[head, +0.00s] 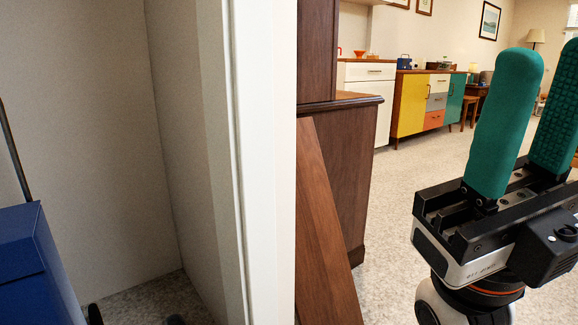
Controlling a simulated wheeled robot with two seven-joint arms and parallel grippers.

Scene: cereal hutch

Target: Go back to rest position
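My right gripper (546,80) is large and close at the right side of the head view. Its two teal padded fingers point upward and stand apart with nothing between them. No task object is held in it. My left gripper does not show clearly; only small dark shapes, too cropped to identify, peek in at the bottom edge left of the white wall end.
A white wall end (267,160) stands in the middle. A dark wood cabinet (345,170) and a leaning brown board (322,225) are beside it. A blue box (30,265) is at lower left. Speckled floor (415,190) is open toward a far colourful sideboard (411,105).

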